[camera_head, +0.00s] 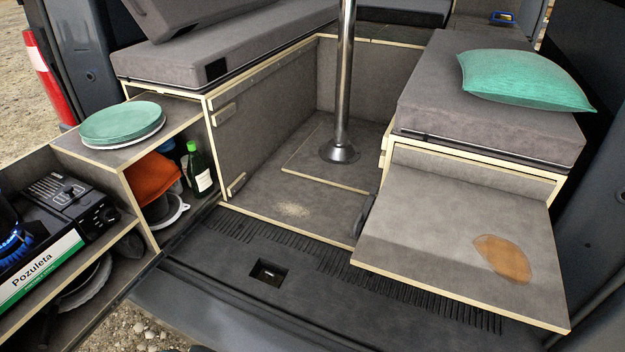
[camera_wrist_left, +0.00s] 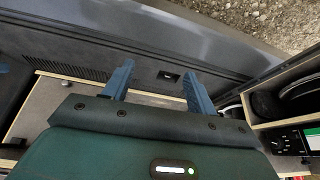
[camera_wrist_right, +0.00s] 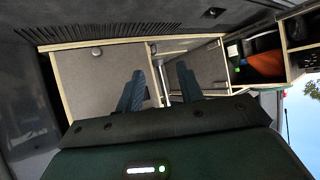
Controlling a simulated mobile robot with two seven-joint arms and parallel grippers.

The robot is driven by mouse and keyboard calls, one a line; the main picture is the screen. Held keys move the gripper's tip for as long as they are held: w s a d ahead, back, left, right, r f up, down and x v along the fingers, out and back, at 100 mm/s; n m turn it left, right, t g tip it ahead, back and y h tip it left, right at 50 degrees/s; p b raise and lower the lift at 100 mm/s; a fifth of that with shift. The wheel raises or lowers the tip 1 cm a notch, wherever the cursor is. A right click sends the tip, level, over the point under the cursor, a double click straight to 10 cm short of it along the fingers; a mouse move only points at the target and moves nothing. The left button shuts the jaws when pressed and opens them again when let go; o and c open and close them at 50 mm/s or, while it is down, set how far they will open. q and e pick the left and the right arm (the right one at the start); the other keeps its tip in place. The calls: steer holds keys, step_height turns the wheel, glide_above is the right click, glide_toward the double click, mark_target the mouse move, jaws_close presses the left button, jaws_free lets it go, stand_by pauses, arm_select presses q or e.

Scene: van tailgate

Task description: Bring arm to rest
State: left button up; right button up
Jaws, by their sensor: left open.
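My left gripper (camera_wrist_left: 157,72) shows in the left wrist view with its two blue fingers apart and nothing between them. Behind it lie the dark van sill and gravel. My right gripper (camera_wrist_right: 161,72) shows in the right wrist view, also with fingers apart and empty. Grey panels with pale edges are behind its fingers. Neither gripper can be made out in the head view. No object touches the fingers of either gripper.
A pull-out kitchen holds a stove (camera_head: 67,208), plates (camera_head: 122,123), an orange cloth (camera_head: 152,178) and a green bottle (camera_head: 198,169). A metal post (camera_head: 344,80) stands mid-floor. At right are a cushion (camera_head: 525,80) and a flap (camera_head: 440,225) bearing a brown stain (camera_head: 503,259).

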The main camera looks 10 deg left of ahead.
arm_select(q)
steer(key=w+d+f+t+h+p, duration=0.1)
steer(key=w+d+f+t+h, duration=0.1)
steer(key=w+d+f+t, duration=0.1)
steer(key=shift+w+d+f+m+t+h, duration=0.2)
steer(key=shift+w+d+m+t+h, duration=0.3)
steer(key=shift+d+t, duration=0.85)
steer(key=shift+a, duration=0.1)
